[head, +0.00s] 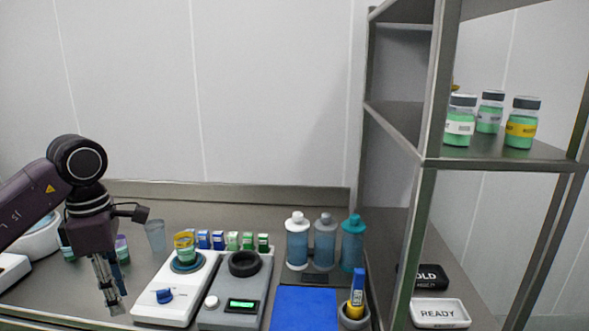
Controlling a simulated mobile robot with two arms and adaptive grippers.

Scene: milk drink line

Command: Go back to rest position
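My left arm comes in from the left, and my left gripper (116,300) points down over the left part of the steel bench (200,217). It is just left of a white device with a blue knob (164,296). I see nothing held between its fingers, but their gap is too small in the picture to judge. My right gripper is not in view.
A yellow-banded jar (184,246) stands on the white device. A grey device (241,303), small boxes (233,241), bottles (324,242) and a blue mat (304,309) lie rightward. A shelf rack (426,160) with green jars (521,124) stands right. Containers crowd behind my gripper.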

